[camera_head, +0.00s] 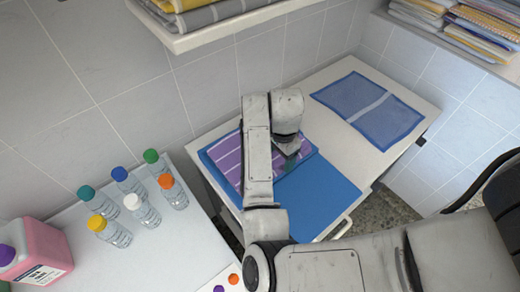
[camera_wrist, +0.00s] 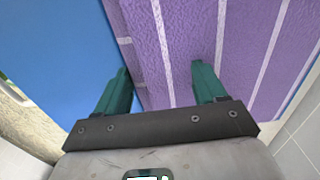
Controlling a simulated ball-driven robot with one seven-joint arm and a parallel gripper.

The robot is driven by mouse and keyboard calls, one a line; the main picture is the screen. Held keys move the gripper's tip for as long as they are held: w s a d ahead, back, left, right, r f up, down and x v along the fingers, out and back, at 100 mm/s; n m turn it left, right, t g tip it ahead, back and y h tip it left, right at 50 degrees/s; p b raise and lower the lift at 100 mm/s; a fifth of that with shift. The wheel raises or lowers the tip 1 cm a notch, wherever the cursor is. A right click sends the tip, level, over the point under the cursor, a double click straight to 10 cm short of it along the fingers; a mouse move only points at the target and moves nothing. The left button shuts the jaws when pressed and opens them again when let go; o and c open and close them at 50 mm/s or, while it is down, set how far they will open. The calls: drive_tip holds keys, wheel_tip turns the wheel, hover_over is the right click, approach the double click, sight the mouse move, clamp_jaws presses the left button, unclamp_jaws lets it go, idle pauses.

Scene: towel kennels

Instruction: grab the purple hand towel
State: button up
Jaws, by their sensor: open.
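The purple hand towel (camera_head: 228,161) has pale stripes and lies flat on the blue mat or cloth (camera_head: 318,203) on the white table. My arm hides part of it. My gripper (camera_head: 290,155) points down over the towel's right part. In the wrist view, my gripper (camera_wrist: 162,78) is open with two green fingers. The left finger is over the blue surface (camera_wrist: 55,50), beside the towel's edge. The right finger is over the purple towel (camera_wrist: 190,35). Nothing shows between the fingers but towel and its edge. I cannot tell whether the fingertips touch it.
A blue towel with a pale band (camera_head: 350,93) lies at the table's far end. Several capped bottles (camera_head: 145,210) and a pink jug (camera_head: 38,258) stand on the left counter. A shelf with folded towels (camera_head: 215,32) overhangs behind. More folded cloths (camera_head: 480,22) are at upper right.

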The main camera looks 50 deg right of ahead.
drive_tip(key=shift+f, duration=0.15)
drive_tip(key=c, duration=1.2)
